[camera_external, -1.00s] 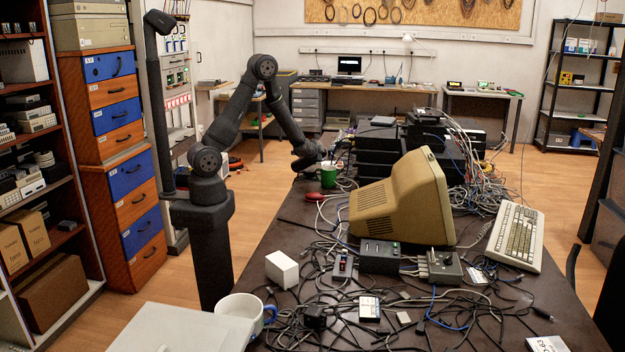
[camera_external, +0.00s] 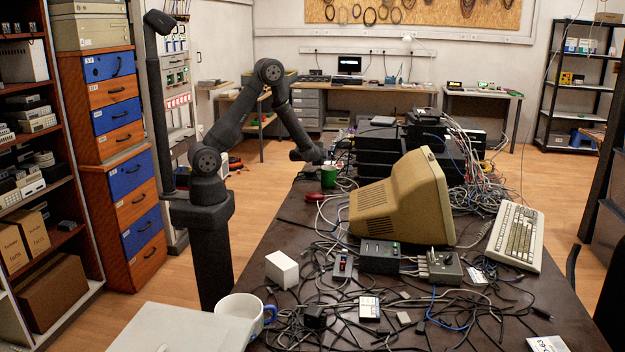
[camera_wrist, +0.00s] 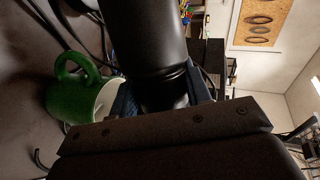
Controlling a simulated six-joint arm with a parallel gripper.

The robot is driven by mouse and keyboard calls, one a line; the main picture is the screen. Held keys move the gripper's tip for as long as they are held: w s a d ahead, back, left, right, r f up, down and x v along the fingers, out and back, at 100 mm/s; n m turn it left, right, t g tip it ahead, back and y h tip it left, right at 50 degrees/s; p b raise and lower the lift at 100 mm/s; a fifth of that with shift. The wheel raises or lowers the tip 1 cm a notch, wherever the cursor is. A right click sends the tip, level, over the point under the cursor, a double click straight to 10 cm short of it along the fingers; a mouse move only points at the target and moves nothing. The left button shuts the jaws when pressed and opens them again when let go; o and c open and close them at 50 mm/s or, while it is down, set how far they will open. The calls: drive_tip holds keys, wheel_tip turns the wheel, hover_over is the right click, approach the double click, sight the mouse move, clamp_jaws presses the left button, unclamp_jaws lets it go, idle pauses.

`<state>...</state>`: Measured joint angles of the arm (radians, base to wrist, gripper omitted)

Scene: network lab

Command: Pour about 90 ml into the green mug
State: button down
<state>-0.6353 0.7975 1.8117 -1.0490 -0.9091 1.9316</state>
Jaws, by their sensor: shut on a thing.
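The container's far end is cut off by the top edge, and no liquid is visible. In the external view I cannot make out the container clearly.
Stacked black devices (camera_external: 378,150) stand right of the mug. A beige monitor (camera_external: 405,200) and loose cables lie nearer. A red object (camera_external: 314,196) is in front of the mug. A white mug (camera_external: 245,308) and a white box (camera_external: 282,269) are at the near left.

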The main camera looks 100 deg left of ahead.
drive_tip(key=shift+w+r+m+g+y, duration=0.15)
drive_tip(key=shift+w+m+g+y, duration=0.15)
drive_tip(key=shift+m, duration=0.1)
idle(0.3)
drive_tip(key=shift+s, duration=0.2)
drive_tip(key=shift+s+a, duration=0.3)
drive_tip(key=shift+r, duration=0.1)
idle(1.6)
drive_tip(key=shift+s, duration=0.1)
